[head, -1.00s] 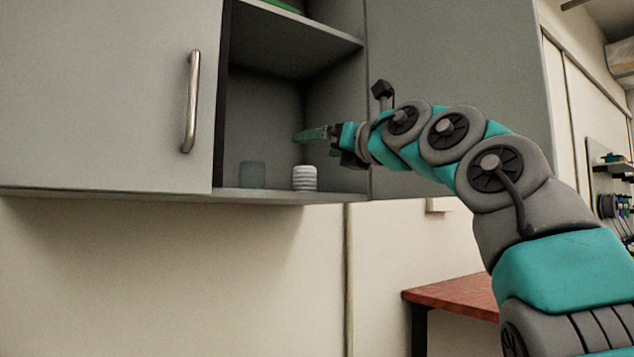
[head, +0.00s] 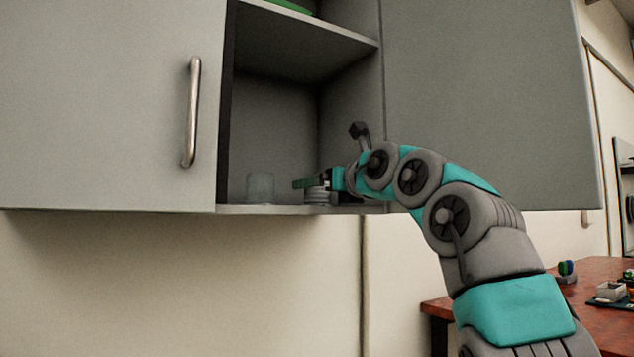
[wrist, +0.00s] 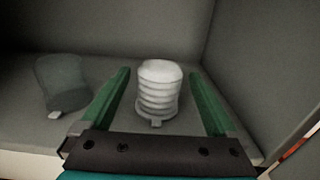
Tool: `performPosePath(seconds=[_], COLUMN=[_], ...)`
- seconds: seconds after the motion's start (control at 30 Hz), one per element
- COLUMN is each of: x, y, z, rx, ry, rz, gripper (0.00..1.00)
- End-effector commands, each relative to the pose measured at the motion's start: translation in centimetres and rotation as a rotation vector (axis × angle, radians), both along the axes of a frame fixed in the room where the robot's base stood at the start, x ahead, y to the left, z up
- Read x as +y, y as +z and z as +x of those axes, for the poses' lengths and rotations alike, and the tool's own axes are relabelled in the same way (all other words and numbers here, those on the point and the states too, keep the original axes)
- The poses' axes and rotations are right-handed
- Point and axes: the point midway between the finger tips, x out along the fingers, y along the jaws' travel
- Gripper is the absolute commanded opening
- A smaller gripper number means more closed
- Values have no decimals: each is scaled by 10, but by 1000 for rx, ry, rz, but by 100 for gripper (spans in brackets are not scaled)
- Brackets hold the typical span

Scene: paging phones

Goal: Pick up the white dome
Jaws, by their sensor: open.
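The white dome (wrist: 158,92) is a ribbed, rounded white piece standing upright on the cabinet's bottom shelf. In the wrist view it stands between the two green fingers of my gripper (wrist: 158,105), with a gap on each side. In the head view my gripper (head: 306,184) is low over the shelf, and its finger hides the upper part of the white dome (head: 317,196). My gripper is open and holds nothing.
A grey translucent cup-like piece (head: 260,187) stands left of the dome, also in the wrist view (wrist: 62,82). The cabinet's side wall (wrist: 250,80) is close on the right. A closed door (head: 100,110) is at left, and an upper shelf (head: 300,25) is above.

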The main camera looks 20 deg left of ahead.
Motion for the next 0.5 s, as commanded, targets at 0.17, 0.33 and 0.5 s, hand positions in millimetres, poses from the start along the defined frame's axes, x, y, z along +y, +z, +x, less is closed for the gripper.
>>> performPosePath(seconds=[0.17,0.33,0.5], x=[11,12,12], y=[3,2,2], z=[7,9,9], rx=[-2,-3,-2], ry=[2,0,0], rz=[1,0,1], gripper=[94,94,90])
